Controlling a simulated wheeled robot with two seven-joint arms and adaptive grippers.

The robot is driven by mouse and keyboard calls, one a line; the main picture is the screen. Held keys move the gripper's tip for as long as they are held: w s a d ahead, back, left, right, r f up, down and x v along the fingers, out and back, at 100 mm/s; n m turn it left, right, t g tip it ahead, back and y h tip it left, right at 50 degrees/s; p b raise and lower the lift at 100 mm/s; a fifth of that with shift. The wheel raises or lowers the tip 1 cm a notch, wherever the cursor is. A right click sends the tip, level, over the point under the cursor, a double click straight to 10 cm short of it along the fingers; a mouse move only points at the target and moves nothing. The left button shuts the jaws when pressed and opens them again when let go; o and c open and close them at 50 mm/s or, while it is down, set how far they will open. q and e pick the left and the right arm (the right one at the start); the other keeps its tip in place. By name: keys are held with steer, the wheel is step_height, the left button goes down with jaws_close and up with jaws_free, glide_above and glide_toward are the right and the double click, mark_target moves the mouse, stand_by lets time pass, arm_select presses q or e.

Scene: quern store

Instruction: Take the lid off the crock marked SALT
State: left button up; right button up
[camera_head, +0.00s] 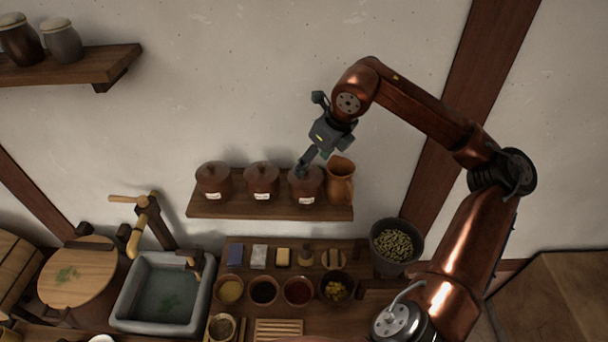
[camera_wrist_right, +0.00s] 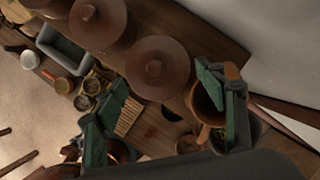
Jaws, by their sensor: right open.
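Three brown lidded crocks with small white labels stand in a row on a wooden wall shelf: the left crock (camera_head: 213,181), the middle crock (camera_head: 262,180) and the right crock (camera_head: 305,188). The labels are too small to read, so I cannot tell which says SALT. All three have lids on. My right gripper (camera_head: 305,163) is open at the top of the right crock and partly hides its lid. In the right wrist view, this round knobbed lid (camera_wrist_right: 158,68) shows beyond and between the green-padded fingers (camera_wrist_right: 162,88); contact cannot be told. My left gripper is out of view.
A brown jug (camera_head: 341,183) stands close to the right of the right crock. The shelf (camera_head: 240,211) is narrow, with its front edge near the crocks. Below are a stone sink (camera_head: 124,302), several small bowls and a bucket of green pieces (camera_head: 416,264).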

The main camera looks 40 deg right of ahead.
mark_target(306, 174)
steer(key=o, duration=0.5)
steer(key=w+f, duration=0.1)
steer(key=w+a+f, duration=0.1)
steer(key=f, duration=0.1)
steer(key=shift+f+p, duration=0.15)
steer(key=shift+p, duration=0.25)
steer(key=shift+c, duration=0.2)
steer(key=shift+o, duration=1.3)
steer(key=shift+f, duration=0.35)
